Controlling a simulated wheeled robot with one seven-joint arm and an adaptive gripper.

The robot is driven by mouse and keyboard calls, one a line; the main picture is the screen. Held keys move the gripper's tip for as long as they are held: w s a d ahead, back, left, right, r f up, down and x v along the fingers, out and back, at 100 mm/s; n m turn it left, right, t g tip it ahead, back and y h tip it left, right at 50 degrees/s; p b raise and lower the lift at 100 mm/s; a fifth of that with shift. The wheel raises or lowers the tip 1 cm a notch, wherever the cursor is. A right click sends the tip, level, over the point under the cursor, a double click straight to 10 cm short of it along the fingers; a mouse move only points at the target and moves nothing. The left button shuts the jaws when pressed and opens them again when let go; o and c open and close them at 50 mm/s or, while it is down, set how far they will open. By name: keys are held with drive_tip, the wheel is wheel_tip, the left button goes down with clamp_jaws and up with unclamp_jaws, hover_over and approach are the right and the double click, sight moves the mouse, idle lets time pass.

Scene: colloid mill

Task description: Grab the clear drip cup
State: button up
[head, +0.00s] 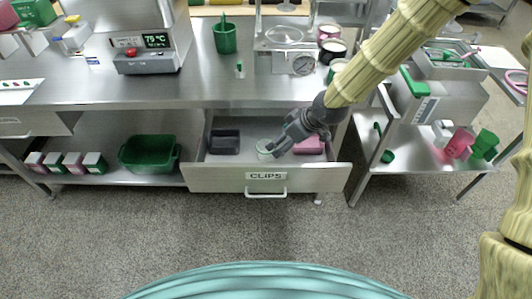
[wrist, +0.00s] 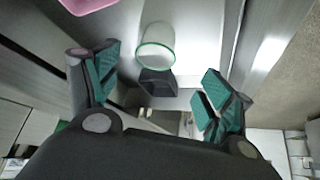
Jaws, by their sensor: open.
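The clear drip cup (wrist: 157,48), see-through with a thin green rim, is inside the open drawer (head: 266,180) labelled "CLiPS". In the head view the cup (head: 264,147) is small and partly covered by my gripper (head: 280,145). My gripper reaches down over the drawer from the right. In the wrist view my gripper (wrist: 160,85) is open, with its two teal-padded fingers wide apart and nothing between the pads. The cup shows beyond the fingertips, roughly centred between them. I see no contact with it.
In the drawer, a dark tray (head: 224,142) lies left of the cup and a pink box (head: 309,145) lies right. The steel counter (head: 150,90) is above and behind the drawer. A green bin (head: 150,153) stands on the left lower shelf. The floor in front is clear.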

drive_tip(key=x, duration=0.5)
drive_tip(key=shift+w+d+f, duration=0.1)
drive_tip(key=shift+w+f, duration=0.05)
drive_tip(key=shift+f, duration=0.05)
drive_tip(key=shift+w+a+x, duration=0.1)
drive_tip(key=shift+x, duration=1.45)
drive_tip(key=shift+w+a+x, duration=0.1)
drive_tip(key=shift+w+x, duration=0.05)
drive_tip(key=shift+x, duration=1.35)
drive_tip(key=shift+r, duration=0.2)
drive_tip(key=c, duration=1.1)
